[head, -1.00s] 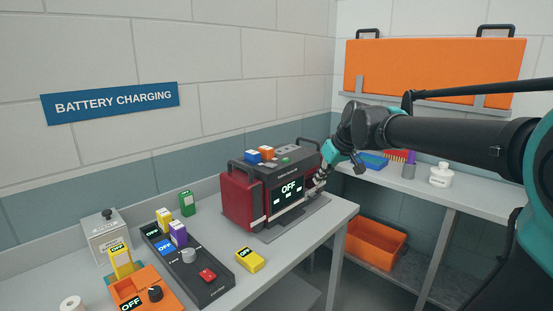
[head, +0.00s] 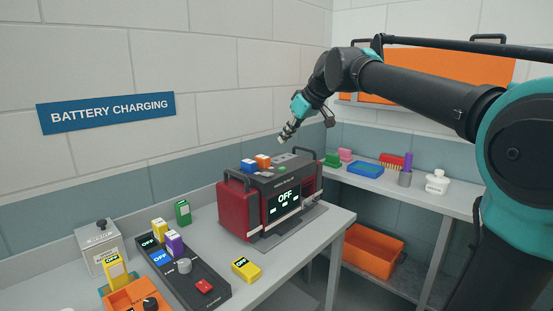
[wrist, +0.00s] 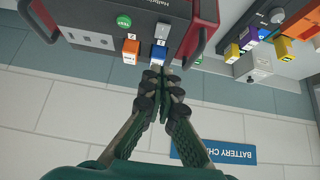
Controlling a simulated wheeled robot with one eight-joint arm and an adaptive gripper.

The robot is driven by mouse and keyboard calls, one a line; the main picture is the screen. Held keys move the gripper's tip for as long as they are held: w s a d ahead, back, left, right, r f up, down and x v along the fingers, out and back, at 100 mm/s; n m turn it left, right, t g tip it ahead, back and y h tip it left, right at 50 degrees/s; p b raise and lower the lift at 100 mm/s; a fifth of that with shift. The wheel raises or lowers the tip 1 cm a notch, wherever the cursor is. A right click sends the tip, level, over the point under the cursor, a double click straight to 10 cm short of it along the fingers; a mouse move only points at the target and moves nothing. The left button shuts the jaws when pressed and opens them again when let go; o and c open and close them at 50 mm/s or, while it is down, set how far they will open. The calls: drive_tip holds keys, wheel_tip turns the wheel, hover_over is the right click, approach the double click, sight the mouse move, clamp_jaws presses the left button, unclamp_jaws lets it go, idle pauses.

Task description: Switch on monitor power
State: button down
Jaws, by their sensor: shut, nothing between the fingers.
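The monitor (head: 268,195) is a dark box with red side bumpers and black handles, on the bench. Its front screen (head: 285,197) reads OFF. On its top are a blue block (head: 248,166), an orange block (head: 263,161) and a round green button (head: 282,168). In the wrist view the blue block (wrist: 159,54) is marked 1, the orange block (wrist: 131,50) is marked 2, and the green button (wrist: 124,21) has unreadable lettering. My gripper (head: 284,137) is shut and empty, in the air above the monitor. In the wrist view its fingertips (wrist: 161,75) appear beside the blue block.
A dark control panel (head: 188,275) with coloured modules and a yellow block (head: 246,269) lie left and in front of the monitor. A grey box (head: 99,248) stands at the left. A shelf (head: 460,197) with small items is at the right, with an orange bin (head: 372,250) below.

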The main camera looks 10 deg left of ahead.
hover_over(270, 174)
drive_tip(key=d, duration=0.1)
drive_tip(key=f, duration=0.4)
drive_tip(key=s+f, duration=0.1)
drive_tip(key=f, duration=0.2)
wheel_tip(270, 174, down, 3)
drive_tip(key=shift+f, duration=0.2)
drive_tip(key=shift+d+f, duration=0.1)
drive_tip(key=shift+f, duration=0.5)
drive_tip(key=shift+d+f, duration=0.1)
drive_tip(key=shift+f, duration=0.35)
drive_tip(key=shift+r, duration=0.15)
drive_tip(key=shift+r, duration=0.7)
